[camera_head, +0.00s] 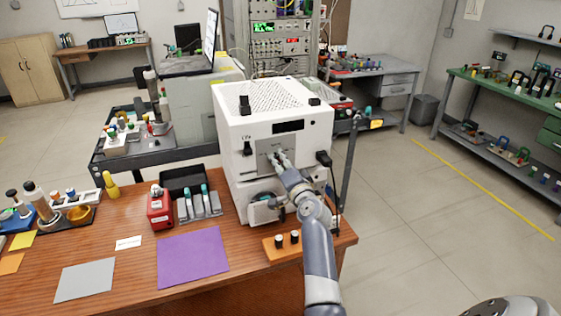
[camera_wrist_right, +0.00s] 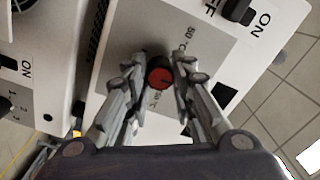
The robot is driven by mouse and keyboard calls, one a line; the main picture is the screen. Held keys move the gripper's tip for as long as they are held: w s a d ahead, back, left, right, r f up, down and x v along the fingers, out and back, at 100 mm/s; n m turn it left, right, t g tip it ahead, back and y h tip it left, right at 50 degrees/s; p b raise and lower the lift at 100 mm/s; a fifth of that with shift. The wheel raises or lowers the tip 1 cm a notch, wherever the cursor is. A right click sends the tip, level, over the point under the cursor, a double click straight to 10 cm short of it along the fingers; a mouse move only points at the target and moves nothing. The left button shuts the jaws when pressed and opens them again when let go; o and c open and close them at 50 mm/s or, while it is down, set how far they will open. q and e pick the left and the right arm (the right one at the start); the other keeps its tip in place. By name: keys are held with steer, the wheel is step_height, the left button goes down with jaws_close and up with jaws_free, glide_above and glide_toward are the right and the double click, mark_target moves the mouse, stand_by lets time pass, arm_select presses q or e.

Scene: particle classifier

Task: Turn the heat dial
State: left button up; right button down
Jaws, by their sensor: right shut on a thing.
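The white machine (camera_head: 275,100) stands on the wooden table. A grey panel on its front carries the heat dial, a red round knob (camera_wrist_right: 159,77) with a dark rim, seen in the right wrist view. Temperature markings are printed on the panel beside it. My right gripper (camera_wrist_right: 159,88) has its fingers on both sides of the dial and is shut on it. In the head view my right gripper (camera_head: 277,158) reaches the grey panel and hides the dial. My left gripper is not in view.
An ON/OFF switch (camera_wrist_right: 237,10) sits beside the panel. A wooden block with two dark knobs (camera_head: 287,240) lies below my right arm at the table's edge. A purple mat (camera_head: 193,257), a red box (camera_head: 160,208) and a rack of tubes (camera_head: 200,203) are to the left.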

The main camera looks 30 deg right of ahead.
stand_by(0.4)
steer(key=c, duration=1.3)
jaws_free()
steer(key=v, duration=1.2)
